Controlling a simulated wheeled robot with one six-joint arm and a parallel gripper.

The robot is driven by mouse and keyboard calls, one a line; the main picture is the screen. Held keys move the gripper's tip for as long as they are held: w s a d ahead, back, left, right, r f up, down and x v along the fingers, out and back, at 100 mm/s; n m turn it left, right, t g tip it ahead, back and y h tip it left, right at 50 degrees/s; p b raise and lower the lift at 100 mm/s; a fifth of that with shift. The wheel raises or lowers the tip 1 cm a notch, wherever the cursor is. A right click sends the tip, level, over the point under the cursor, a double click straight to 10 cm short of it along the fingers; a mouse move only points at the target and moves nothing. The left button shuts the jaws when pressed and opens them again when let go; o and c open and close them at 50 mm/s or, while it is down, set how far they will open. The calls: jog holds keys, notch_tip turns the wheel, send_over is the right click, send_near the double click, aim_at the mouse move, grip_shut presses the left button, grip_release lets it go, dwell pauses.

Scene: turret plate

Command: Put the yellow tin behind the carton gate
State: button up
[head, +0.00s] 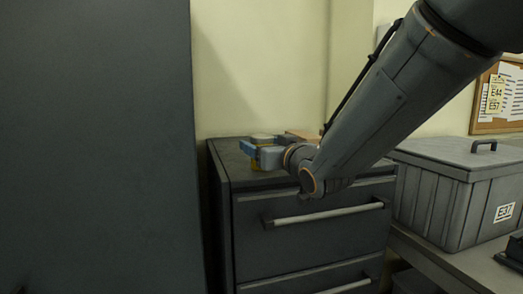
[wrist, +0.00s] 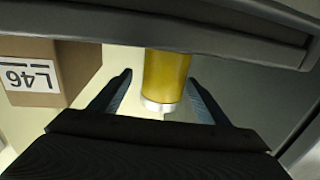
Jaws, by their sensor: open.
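The yellow tin (wrist: 166,76) shows in the wrist view between the two fingers of my gripper (wrist: 158,80), with a pale metal rim at its lower end in the picture. Gaps show on both sides of the tin, so my gripper is open around it and not pressing on it. In the head view my gripper (head: 247,152) has blue fingers over the top of a dark drawer cabinet (head: 225,158). A brown carton (wrist: 80,72) with an upside-down L46 label is left of the tin in the wrist view.
In the head view, a brown box-like thing (head: 301,135) and a pale round thing (head: 262,138) are behind my gripper, partly hidden. A tall dark panel (head: 95,150) stands at left. A lidded grey bin (head: 435,200) stands at right. A wall is behind the cabinet.

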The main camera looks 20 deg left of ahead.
jog(key=shift+p+x, duration=0.75)
jog(key=shift+x, duration=1.3)
jog(key=shift+s+a, duration=0.1)
jog(key=shift+a, duration=0.05)
